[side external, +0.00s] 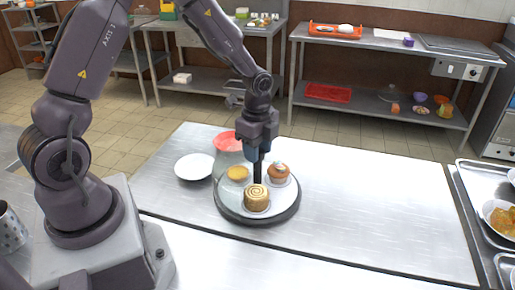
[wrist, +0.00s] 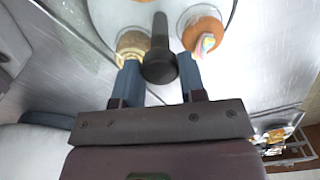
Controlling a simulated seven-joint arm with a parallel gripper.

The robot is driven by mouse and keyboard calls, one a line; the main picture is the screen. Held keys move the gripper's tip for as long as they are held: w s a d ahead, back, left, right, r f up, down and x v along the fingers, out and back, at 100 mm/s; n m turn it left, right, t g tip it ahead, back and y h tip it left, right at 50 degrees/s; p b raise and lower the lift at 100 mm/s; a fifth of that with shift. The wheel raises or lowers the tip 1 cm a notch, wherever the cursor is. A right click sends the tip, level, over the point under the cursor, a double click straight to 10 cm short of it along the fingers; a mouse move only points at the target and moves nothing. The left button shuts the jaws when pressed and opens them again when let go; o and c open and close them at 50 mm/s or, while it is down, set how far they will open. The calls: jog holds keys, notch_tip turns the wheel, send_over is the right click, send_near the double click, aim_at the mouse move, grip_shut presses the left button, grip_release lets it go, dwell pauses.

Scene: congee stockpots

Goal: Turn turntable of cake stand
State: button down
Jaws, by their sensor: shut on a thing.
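The cake stand (side external: 262,219) stands on the steel table with a dark round base and a pale turntable (side external: 226,194). A dark upright post (side external: 257,174) with a knob (wrist: 159,68) rises from its middle. A spiral roll (side external: 257,198), an iced muffin (side external: 279,172) and a yellow tart (side external: 238,174) sit around the post. The wrist view shows the muffin (wrist: 204,38) and a pastry (wrist: 132,45) partly hidden by a finger. My gripper (side external: 259,153) points down over the stand's middle, its fingers on either side of the knob, shut on it.
A white plate (side external: 194,167) lies left of the stand, and a red bowl (side external: 228,139) stands behind it. Metal trays with food (side external: 482,205) are at the far right. The table right of the stand is clear.

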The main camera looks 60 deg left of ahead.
jog(key=shift+m, duration=7.5)
jog(key=c, duration=0.7)
grip_release()
notch_tip(320, 180, up, 13)
